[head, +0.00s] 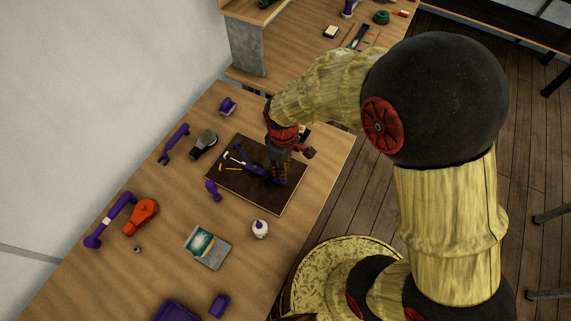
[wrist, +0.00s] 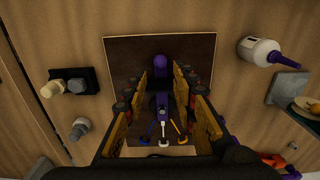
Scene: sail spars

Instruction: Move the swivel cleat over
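A dark brown mat (head: 277,203) lies on the wooden table under my gripper (head: 281,183); it also shows in the wrist view (wrist: 120,48). A purple fitting (head: 258,171) lies on the mat, with small white-, yellow- and blue-coloured pieces at its left end. In the wrist view, the purple fitting (wrist: 162,103) sits between my two fingers (wrist: 162,95), which stand apart. I see no clear contact with it. My gripper hides part of the fitting in the head view. I cannot tell for sure which purple part is the swivel cleat.
A small purple piece (head: 212,190) is at the mat's left edge. A white bottle (head: 260,229), a book-like item (head: 207,248), an orange tool (head: 141,217) and purple bars (head: 109,220) lie around. A purple block (head: 228,106) is farther back. Bare table separates them.

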